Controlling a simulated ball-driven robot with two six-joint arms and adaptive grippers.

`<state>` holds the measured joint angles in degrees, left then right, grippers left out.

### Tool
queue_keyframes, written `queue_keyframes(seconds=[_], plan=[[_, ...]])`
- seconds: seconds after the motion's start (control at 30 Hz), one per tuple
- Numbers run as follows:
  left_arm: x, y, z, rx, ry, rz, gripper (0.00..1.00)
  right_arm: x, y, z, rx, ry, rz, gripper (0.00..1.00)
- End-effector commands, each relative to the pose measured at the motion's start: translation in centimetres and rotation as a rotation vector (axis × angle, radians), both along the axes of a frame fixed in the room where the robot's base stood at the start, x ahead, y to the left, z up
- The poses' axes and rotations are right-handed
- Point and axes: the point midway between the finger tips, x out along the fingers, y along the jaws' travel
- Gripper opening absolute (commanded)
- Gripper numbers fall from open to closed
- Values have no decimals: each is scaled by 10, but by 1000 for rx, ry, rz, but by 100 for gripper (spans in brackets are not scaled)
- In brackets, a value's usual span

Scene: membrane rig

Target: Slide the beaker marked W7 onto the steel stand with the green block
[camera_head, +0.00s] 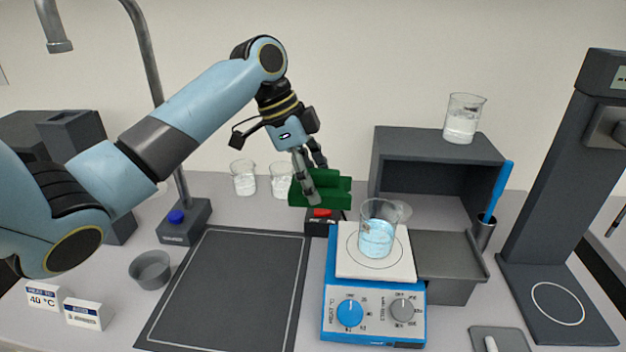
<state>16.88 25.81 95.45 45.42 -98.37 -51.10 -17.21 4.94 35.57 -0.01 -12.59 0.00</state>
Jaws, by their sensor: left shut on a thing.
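My left gripper (314,182) is shut on the green block (333,190), a dark green stepped piece. It holds the block at the back of the bench, behind and left of the hotplate. A glass beaker (377,237) with pale blue liquid stands upright on the hotplate's white top (349,262); I cannot read a W7 mark on it. A grey stand (447,254), likely the steel stand, is just right of the hotplate, its bare top near the plate's height. My right gripper is not in view.
The blue hotplate (374,324) has two knobs. A red-button box (320,225) is below the block. Two beakers (243,178) stand at the back; another beaker (463,118) is on a dark shelf (440,143). The dark mat (232,287) is clear.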

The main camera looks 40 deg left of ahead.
Motion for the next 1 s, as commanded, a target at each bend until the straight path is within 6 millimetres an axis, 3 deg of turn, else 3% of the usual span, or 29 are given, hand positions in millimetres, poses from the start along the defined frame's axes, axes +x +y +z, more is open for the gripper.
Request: queue_keyframes(seconds=[0.53, 1.0], plan=[[-1, -1, -38, 0, 0, -1, 21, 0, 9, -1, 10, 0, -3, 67], [0, 0, -74, -1, -1, -1, 21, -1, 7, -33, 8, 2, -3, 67]])
